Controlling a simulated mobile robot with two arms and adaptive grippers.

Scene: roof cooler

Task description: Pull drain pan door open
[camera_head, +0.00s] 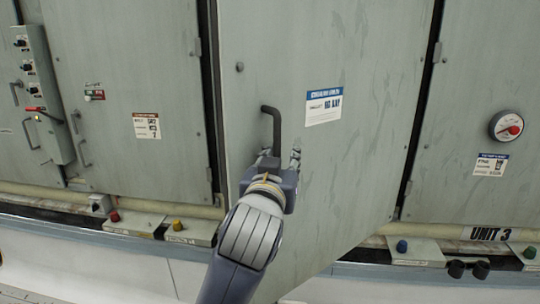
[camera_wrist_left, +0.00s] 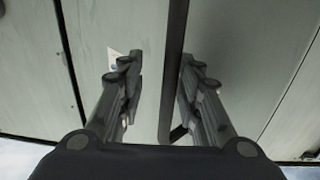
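The drain pan door is most likely the large grey panel (camera_head: 350,150) in the middle of the head view. It stands partly swung out, with its lower edge jutting in front of the ledge. Its dark bent handle (camera_head: 272,120) is near the left edge. My left gripper (camera_head: 281,157) is at the handle's lower end, which runs down between the fingers. In the left wrist view the gripper (camera_wrist_left: 158,90) has its fingers apart, with a short dark piece (camera_wrist_left: 178,132), probably the handle, between them. Contact cannot be told. My right gripper is not in view.
A closed grey panel (camera_head: 130,90) with a control box (camera_head: 38,95) is on the left. A panel with a round gauge (camera_head: 506,126) is on the right. A pipe and ledge with coloured knobs (camera_head: 177,225) run along the bottom. A label (camera_head: 324,106) is on the door.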

